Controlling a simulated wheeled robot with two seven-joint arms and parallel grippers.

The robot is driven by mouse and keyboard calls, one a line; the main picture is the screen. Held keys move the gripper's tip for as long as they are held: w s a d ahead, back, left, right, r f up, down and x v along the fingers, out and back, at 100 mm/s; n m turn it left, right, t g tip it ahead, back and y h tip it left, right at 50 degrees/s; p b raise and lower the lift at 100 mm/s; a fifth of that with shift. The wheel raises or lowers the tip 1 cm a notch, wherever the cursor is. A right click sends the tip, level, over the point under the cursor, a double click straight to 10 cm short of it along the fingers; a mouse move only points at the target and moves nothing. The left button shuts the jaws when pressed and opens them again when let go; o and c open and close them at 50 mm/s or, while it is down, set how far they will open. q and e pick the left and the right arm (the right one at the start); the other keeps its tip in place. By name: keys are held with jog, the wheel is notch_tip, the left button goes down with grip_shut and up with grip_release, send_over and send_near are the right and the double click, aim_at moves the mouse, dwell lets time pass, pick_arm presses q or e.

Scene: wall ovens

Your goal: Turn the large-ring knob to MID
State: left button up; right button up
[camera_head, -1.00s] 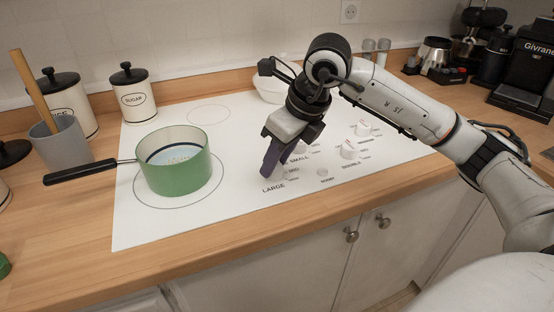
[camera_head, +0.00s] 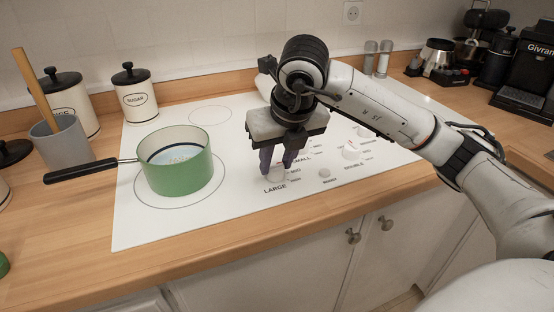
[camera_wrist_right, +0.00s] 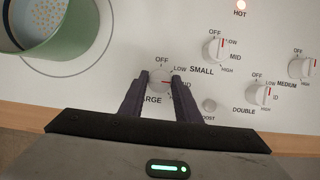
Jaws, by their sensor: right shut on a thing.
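The LARGE knob (camera_wrist_right: 159,82) is a small white dial low on the white cooktop, between the fingers of my right gripper (camera_wrist_right: 160,88) in the right wrist view. Its red mark points to the right, towards the MID label, which a finger partly covers. OFF shows above the knob and LOW at its upper right. In the head view my right gripper (camera_head: 277,168) points down with its dark fingertips on either side of this knob, shut on it. The HIGH label and the knob's lower part are hidden. My left gripper is not in view.
A green pot (camera_head: 177,163) stands on the left ring, its black handle reaching left. The SMALL knob (camera_wrist_right: 214,48), DOUBLE knob (camera_wrist_right: 259,95), MEDIUM knob (camera_wrist_right: 300,68) and BOOST button (camera_wrist_right: 209,105) lie to the right. Cabinet doors are below the counter.

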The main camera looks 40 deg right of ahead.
jog(key=o, duration=1.1)
jog(key=p+v, duration=0.1)
jog(key=v, duration=0.9)
jog(key=shift+s+r+p, duration=0.1)
jog(key=shift+p, duration=0.2)
